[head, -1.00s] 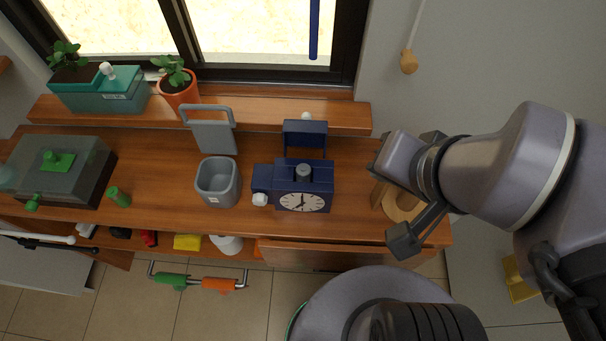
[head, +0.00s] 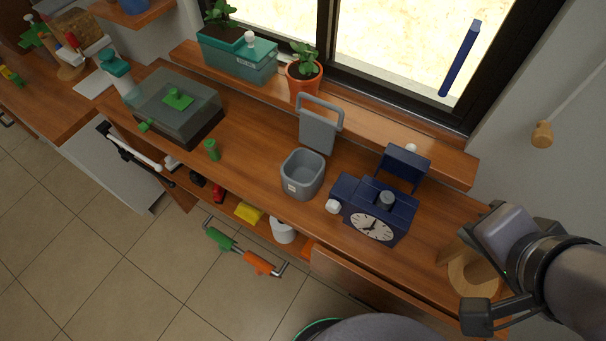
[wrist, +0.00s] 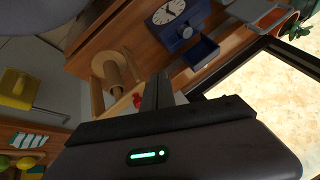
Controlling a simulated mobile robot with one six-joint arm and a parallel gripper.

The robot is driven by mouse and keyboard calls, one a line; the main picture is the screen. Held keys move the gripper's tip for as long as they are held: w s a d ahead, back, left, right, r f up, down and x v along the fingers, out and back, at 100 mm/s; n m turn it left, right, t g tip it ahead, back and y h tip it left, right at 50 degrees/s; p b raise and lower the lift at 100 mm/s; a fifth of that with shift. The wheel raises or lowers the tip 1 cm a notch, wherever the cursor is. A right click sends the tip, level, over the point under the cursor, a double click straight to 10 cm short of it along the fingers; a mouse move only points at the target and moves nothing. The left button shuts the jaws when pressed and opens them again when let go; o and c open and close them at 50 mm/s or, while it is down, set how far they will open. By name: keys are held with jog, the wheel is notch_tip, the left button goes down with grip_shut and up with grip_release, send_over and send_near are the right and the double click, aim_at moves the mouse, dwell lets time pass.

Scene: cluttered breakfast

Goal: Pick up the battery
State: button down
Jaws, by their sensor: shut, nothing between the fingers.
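No battery can be made out for certain. A small green cylinder (head: 211,149) stands on the wooden counter (head: 250,190), right of the grey lidded box. A grey cylinder (head: 386,200) sits on top of the blue clock (head: 371,223); I cannot tell whether either is the battery. In the wrist view my gripper (wrist: 158,80) is shut and empty, its fingers pointing toward the counter's right end, near a wooden stand (wrist: 104,70). The clock (wrist: 176,18) also shows there, beyond the fingertips. In the head view my arm hides part of the stand (head: 463,284).
A grey bin (head: 302,174) stands between the green cylinder and the clock. The grey lidded box (head: 178,103) is at the left. Potted plants stand on the ledge below the window. A shelf under the counter holds a yellow item (head: 249,212). Tiled floor is clear at lower left.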

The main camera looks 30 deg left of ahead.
jog(key=c, duration=1.6)
grip_release()
jog(key=o, duration=0.4)
jog(key=shift+w+a+r, duration=0.1)
jog(key=shift+r, duration=0.15)
jog(key=shift+o, duration=0.7)
jog(key=w+a+r+m+g+p, duration=0.1)
jog(key=w+a+r+g+p, duration=0.1)
jog(key=p, duration=0.4)
notch_tip(320, 180, up, 2)
jog(key=shift+w+a+r+g, duration=0.2)
jog(key=shift+w+a+g, duration=0.1)
jog(key=shift+w+a, duration=0.5)
jog(key=m+g+h+p, duration=0.1)
jog(key=m+g+h, duration=0.1)
jog(key=g, duration=0.1)
send_over(388, 196)
notch_tip(388, 196, down, 14)
jog(key=shift+w+r, duration=0.1)
jog(key=shift+r, duration=0.15)
notch_tip(388, 196, down, 6)
jog(key=shift+r+b, duration=0.1)
jog(key=shift+b, duration=0.85)
